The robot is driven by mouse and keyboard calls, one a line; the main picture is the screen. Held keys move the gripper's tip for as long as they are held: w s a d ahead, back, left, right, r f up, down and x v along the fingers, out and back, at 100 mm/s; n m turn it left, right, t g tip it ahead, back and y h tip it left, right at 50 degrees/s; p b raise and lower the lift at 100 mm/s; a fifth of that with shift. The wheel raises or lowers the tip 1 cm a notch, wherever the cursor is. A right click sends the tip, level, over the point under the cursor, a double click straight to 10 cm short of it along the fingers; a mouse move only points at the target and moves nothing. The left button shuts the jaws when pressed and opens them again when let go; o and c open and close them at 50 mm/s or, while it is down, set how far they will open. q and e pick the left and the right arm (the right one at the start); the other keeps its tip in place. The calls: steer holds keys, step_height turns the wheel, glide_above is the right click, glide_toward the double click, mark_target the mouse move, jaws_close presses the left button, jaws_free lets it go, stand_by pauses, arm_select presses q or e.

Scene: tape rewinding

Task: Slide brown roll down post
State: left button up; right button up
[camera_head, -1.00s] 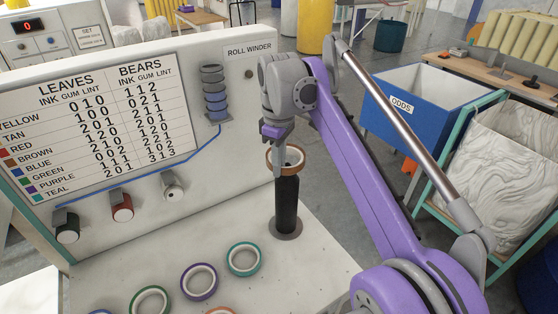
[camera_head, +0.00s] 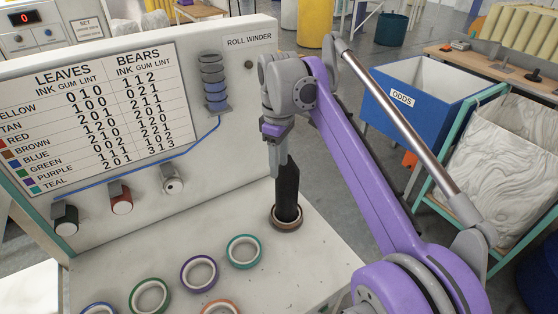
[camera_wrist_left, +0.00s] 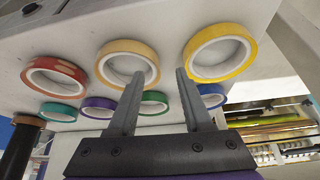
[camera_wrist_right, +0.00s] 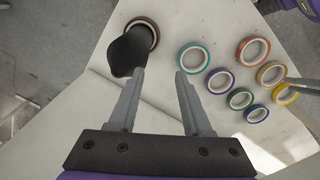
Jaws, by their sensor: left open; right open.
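The brown roll (camera_head: 286,224) lies around the foot of the black post (camera_head: 287,195), low on the white table. In the right wrist view the roll (camera_wrist_right: 153,32) rings the base of the post (camera_wrist_right: 128,55). My right gripper (camera_head: 280,168) is at the post's upper part, above the roll and apart from it. Its fingers (camera_wrist_right: 160,72) are open, with the post's top just beyond the left finger. The left wrist view shows my left gripper (camera_wrist_left: 158,74) open and empty, away from the post. The brown roll (camera_wrist_left: 28,121) shows at that view's left edge.
Several rolls lie on the table, including a teal one (camera_head: 244,238) and a purple one (camera_head: 185,275). The upright panel (camera_head: 235,100) stands behind, with knobs and a small rack (camera_head: 214,88) of rings. A blue ODDS bin (camera_head: 405,115) stands to the right.

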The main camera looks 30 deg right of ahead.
step_height(320, 180, up, 11)
steer(key=p, duration=0.2)
steer(key=shift+f, duration=0.1)
stand_by(1.0)
